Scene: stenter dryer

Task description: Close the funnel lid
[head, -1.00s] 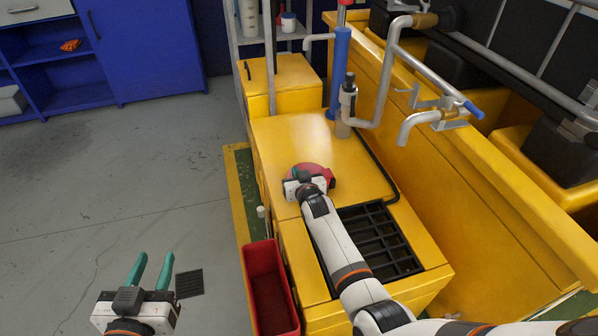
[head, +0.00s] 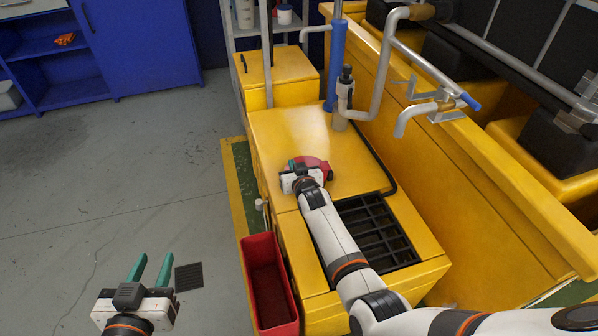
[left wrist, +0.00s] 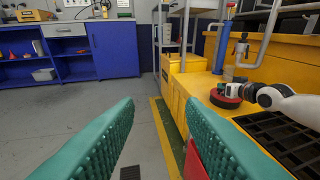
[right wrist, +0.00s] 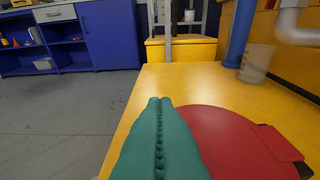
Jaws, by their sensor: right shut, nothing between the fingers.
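A round red lid (head: 318,164) lies on the yellow machine top in the head view. It looks flat in the right wrist view (right wrist: 235,140), with a raised red tab at its right side. It also shows in the left wrist view (left wrist: 224,98) as a thick red disc. I cannot tell what is under it. My right gripper (head: 292,164) is shut and empty at the lid's left side; its teal fingers (right wrist: 160,100) overlap the lid's left edge in the right wrist view. Contact is unclear. My left gripper (head: 151,268) is open and empty above the floor.
A red bin (head: 247,290) stands at the machine's left side. A black grate (head: 375,232) lies in front of the lid. A blue post (head: 337,65) and grey pipes rise behind it. The grey floor at the left is mostly clear.

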